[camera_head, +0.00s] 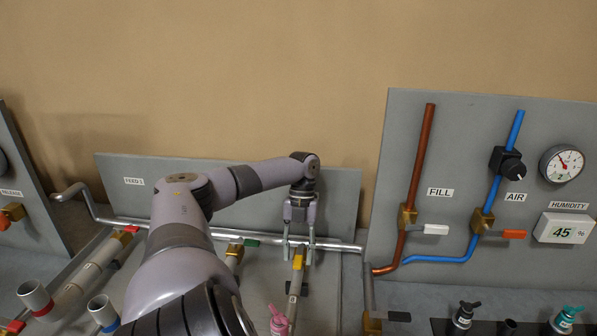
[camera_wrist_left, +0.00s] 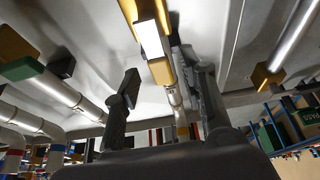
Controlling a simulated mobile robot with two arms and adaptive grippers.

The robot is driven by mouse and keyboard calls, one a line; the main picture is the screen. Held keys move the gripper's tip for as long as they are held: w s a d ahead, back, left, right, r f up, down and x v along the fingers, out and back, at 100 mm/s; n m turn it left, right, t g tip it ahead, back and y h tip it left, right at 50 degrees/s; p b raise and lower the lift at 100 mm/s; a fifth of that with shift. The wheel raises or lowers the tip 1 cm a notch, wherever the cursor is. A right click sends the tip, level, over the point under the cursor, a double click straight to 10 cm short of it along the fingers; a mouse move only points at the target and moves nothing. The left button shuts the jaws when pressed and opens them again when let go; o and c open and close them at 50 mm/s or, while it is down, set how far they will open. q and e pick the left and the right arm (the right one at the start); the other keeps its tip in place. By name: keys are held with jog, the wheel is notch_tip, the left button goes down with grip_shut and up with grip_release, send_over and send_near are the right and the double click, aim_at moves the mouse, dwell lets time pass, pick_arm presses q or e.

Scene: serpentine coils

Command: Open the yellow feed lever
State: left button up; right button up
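The yellow feed lever (camera_head: 299,260) sits on a pipe below the horizontal silver feed pipe, in front of the grey FEED panel. My left gripper (camera_head: 298,250) points down at it with its two fingers apart, one on each side of the lever. In the left wrist view the open fingers (camera_wrist_left: 162,100) stand wide, and a yellow block that looks like the lever (camera_wrist_left: 161,71) lies between them in the picture. I cannot tell whether either finger touches it. My right gripper is not in view.
A green lever (camera_head: 251,242) and a red lever (camera_head: 131,229) sit on nearby pipes to the left. A pink knob (camera_head: 280,322) stands in front. To the right, a grey panel (camera_head: 465,130) carries a white lever (camera_head: 435,229) and an orange lever (camera_head: 514,234).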

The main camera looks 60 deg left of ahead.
aim_at(300, 250)
pick_arm(q)
jog(key=shift+v, duration=3.75)
